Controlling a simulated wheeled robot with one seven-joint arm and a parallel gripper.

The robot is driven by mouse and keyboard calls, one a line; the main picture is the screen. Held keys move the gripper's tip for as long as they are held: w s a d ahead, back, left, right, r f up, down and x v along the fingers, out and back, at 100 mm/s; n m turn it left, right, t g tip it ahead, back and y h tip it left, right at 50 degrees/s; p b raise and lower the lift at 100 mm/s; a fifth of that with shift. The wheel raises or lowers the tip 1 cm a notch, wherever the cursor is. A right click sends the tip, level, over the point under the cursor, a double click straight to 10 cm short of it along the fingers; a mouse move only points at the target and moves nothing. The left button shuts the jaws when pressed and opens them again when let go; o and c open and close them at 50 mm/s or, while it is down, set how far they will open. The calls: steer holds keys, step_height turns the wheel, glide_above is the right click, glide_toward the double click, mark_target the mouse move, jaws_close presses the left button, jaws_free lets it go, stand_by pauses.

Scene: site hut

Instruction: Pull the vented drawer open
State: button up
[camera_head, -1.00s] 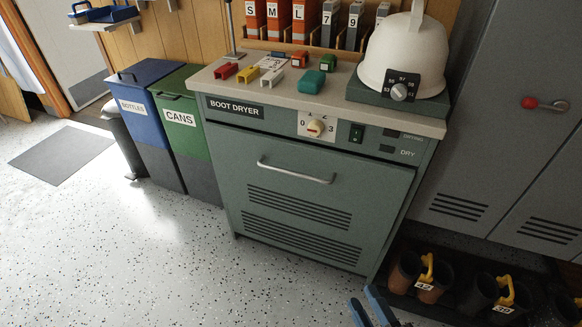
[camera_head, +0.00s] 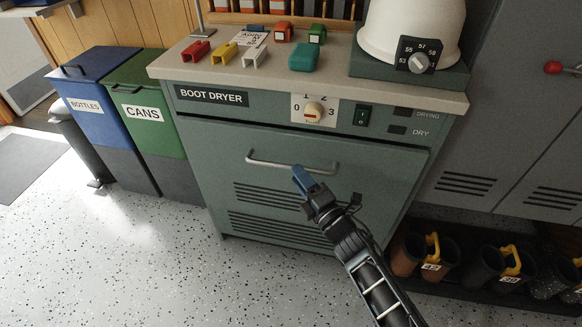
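The vented drawer (camera_head: 220,165) is the large grey-green front of the boot dryer, with rows of vent slots in its lower part. It looks shut in its cabinet. Its silver bar handle (camera_head: 272,164) runs across the upper part. My arm hides part of the drawer's right side.
Above the drawer are a dial (camera_head: 314,112) and a switch (camera_head: 362,116). Coloured clips and a white helmet (camera_head: 415,28) stand on the worktop (camera_head: 300,85). Bins (camera_head: 145,110) stand left, boots (camera_head: 425,255) and lockers right. The speckled floor in front is clear.

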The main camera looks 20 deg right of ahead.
steer(key=shift+x, duration=2.05)
steer(key=shift+c, duration=0.2)
jaws_close()
